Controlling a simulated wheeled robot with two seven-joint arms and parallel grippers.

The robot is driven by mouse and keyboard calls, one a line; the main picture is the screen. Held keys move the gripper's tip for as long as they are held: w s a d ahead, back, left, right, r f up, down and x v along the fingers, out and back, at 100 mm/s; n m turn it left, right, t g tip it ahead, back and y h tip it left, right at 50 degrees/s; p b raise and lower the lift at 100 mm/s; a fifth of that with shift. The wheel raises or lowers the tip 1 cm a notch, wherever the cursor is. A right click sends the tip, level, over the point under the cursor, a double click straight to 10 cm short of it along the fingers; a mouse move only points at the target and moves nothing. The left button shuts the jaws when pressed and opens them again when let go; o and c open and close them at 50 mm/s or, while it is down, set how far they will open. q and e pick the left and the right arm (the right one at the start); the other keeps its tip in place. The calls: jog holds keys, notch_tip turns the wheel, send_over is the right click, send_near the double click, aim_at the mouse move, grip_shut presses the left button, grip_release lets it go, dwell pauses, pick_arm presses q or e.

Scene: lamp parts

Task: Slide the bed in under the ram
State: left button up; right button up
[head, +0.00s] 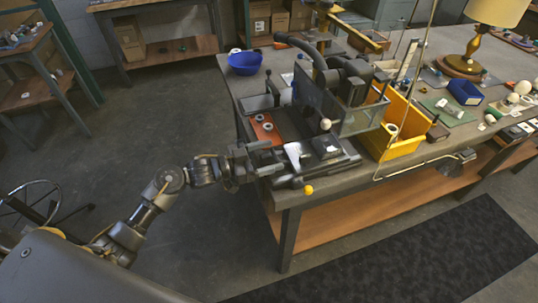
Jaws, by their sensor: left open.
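A dark press stands near the table's front left corner, with a dark motor-like head (350,78) and a clear guard (362,122) on its front. The ram is hard to make out behind the guard. What looks like the bed, a dark flat slide (318,168), lies at the table's front edge, forward of the press head. A small dark block (326,146) with a pale top sits on it. A yellow ball knob (308,189) shows at its front. My left gripper (277,160) is open at the table's left front edge, just left of the slide. My right gripper is out of view.
A yellow bin (398,135) stands close on the right. A lamp (475,40) and small parts fill the far right. The floor left of the table is clear.

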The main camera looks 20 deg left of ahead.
pick_arm(q)
jog(key=b+v, duration=0.1)
jog(key=v, duration=0.9)
jog(key=shift+a, duration=0.2)
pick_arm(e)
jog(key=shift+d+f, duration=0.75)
